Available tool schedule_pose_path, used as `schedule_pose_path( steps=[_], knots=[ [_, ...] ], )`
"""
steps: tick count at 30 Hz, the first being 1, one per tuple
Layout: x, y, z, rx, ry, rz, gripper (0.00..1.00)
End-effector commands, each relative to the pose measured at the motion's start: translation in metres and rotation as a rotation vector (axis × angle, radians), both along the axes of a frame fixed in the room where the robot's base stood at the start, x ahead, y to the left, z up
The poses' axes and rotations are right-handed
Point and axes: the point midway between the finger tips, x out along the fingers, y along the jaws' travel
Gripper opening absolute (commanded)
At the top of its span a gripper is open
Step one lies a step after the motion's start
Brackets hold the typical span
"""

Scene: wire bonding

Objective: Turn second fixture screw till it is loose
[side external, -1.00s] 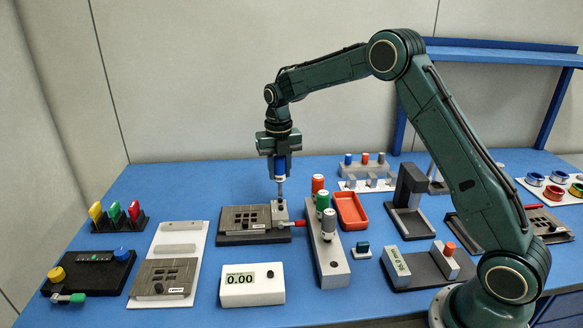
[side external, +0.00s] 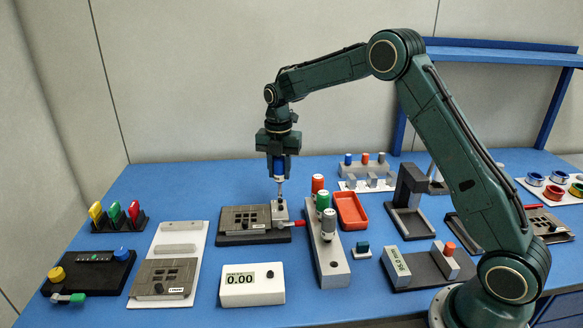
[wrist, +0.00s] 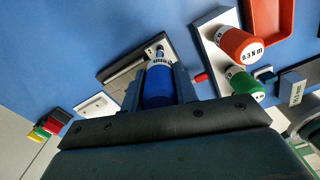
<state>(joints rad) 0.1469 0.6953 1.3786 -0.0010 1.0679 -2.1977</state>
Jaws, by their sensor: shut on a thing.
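My gripper (side external: 279,160) is shut on a blue-handled screwdriver (side external: 280,170) and holds it upright. In the wrist view, the blue handle (wrist: 158,88) sits between the two fingers. Its metal shaft points down at the small grey block (side external: 281,211) at the right end of the dark fixture (side external: 243,238). The tip appears to be at the top of the block; the screw under it is hidden, so I cannot tell whether it is loose. A slotted grey plate (side external: 240,219) lies on the fixture. A red-ended lever (side external: 299,223) sticks out to its right.
A grey rack (side external: 331,262) with orange, green and grey-capped drivers stands close on the right. A red tray (side external: 351,211) lies behind it. A white display box (side external: 252,285) reading 0.00 is in front. A white board (side external: 193,240) with another plate is on the left.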

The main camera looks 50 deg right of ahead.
Motion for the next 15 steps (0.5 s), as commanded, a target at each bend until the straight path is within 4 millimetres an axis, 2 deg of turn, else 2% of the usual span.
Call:
schedule_pose_path(
  steps=[15],
  knots=[
    [0.0002,-0.0001,0.0002,0.000,-0.001,-0.366,0.00]
  ],
)
